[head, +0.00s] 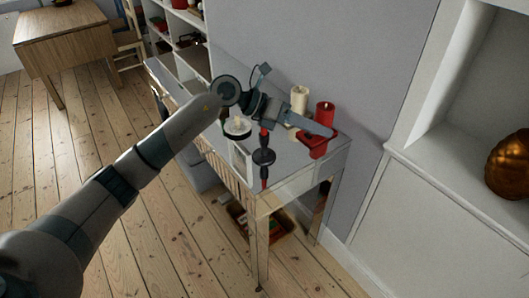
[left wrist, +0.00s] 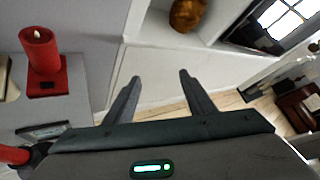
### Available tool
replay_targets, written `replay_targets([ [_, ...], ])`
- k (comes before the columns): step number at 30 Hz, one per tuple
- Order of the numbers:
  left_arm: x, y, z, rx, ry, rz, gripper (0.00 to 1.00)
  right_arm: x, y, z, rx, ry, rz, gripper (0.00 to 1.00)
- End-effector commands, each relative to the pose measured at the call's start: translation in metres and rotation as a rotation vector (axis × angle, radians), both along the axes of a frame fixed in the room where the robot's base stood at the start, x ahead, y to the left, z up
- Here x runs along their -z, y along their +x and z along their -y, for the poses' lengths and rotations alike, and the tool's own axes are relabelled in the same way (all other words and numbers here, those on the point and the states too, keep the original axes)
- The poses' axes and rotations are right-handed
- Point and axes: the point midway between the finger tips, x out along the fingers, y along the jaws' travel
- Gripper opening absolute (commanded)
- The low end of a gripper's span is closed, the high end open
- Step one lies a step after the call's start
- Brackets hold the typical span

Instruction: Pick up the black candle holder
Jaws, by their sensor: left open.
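The black candle holder (head: 264,157) is at the near edge of the white table in the head view, with red parts above and below its dark disc. In the left wrist view a dark piece with a red stick, likely the same holder (left wrist: 38,154), is cut off at the lower left. My left gripper (head: 322,130) reaches over the table's right end, past the holder and apart from it. In the left wrist view its two fingers (left wrist: 158,78) are spread and empty, pointing beyond the table edge. My right gripper is not in view.
A red candle (head: 325,114) on a red holder, a cream candle (head: 299,97) and a white candle in a dish (head: 237,127) stand on the table (head: 292,184). The wall is close behind. A white cabinet (head: 440,215) with a golden-brown vase (head: 510,165) stands at right. Floorboards at left are clear.

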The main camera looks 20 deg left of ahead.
Motion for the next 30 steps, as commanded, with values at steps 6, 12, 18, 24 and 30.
replay_targets([
  [6,0.004,0.041,-0.105,-0.044,0.503,0.033,0.5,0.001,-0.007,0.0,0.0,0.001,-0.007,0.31],
  [12,-0.011,0.054,-0.18,-0.117,0.769,0.0,0.5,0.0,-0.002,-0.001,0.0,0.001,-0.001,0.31],
  [18,-0.016,0.056,-0.201,-0.14,0.835,-0.016,0.5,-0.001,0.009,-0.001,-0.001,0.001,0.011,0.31],
  [24,-0.016,0.055,-0.2,-0.139,0.833,-0.016,0.5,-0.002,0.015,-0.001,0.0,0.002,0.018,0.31],
  [30,-0.013,0.057,-0.198,-0.138,0.831,-0.015,0.5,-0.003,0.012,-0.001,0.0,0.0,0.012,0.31],
])
